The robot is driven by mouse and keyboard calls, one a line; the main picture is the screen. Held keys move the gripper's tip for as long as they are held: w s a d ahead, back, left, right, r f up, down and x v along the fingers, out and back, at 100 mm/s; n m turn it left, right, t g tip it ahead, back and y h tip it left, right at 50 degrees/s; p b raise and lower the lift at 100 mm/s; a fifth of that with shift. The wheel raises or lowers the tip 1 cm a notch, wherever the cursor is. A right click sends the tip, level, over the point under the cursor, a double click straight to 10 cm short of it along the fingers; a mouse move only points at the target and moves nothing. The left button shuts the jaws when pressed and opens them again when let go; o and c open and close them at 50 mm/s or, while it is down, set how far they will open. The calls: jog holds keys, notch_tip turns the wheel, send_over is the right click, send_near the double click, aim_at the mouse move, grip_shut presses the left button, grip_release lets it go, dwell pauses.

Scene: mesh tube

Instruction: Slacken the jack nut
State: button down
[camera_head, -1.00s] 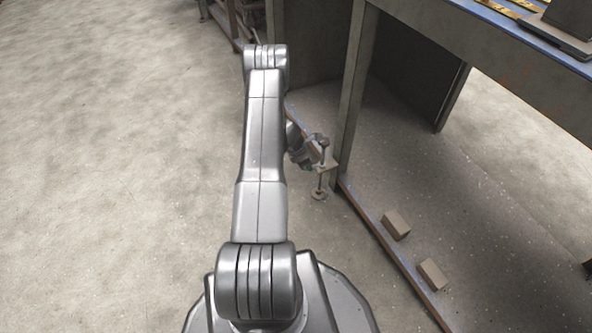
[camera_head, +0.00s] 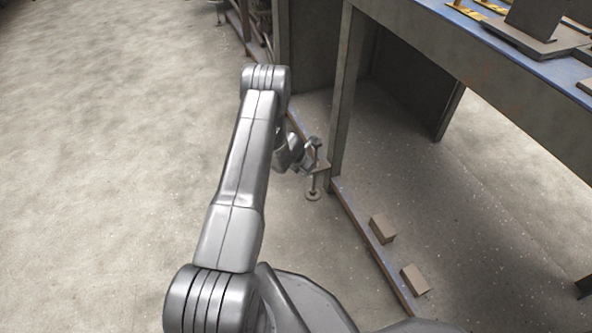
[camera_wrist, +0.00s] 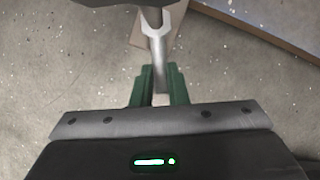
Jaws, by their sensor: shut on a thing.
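In the wrist view, my gripper (camera_wrist: 160,88) has green fingers shut on a grey spanner (camera_wrist: 158,55). The spanner points away from me, with its forked open end at the top of the picture. A dark upright rod of the jack (camera_wrist: 153,17) shows between the prongs; I cannot tell whether they touch the nut. The nut itself is hidden or too small to make out. In the head view, the jack (camera_head: 314,180) stands upright at the bench's corner leg, with a round foot at its bottom. My gripper (camera_head: 300,160) is beside it on the left, partly behind my arm.
The workbench (camera_head: 480,75) with dark items on top stands at the right. Its lower shelf (camera_head: 430,190) carries two small brown blocks (camera_head: 383,228) near the edge rail. Another rack (camera_head: 245,25) is at the back. The floor (camera_head: 100,170) to the left is clear.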

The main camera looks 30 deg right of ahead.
dwell(0.4)
jog(key=c, duration=1.4)
grip_release()
jog(key=shift+r, duration=0.15)
jog(key=p+v, duration=0.3)
jog(key=v, duration=1)
jog(key=shift+a+r, duration=0.2)
jog(key=shift+r, duration=0.05)
jog(key=shift+s+f, duration=0.1)
jog(key=b+x, duration=0.3)
jog(key=x, duration=1)
jog(key=shift+d+f, duration=0.2)
jog(key=shift+f, duration=0.1)
jog(key=shift+r, duration=0.1)
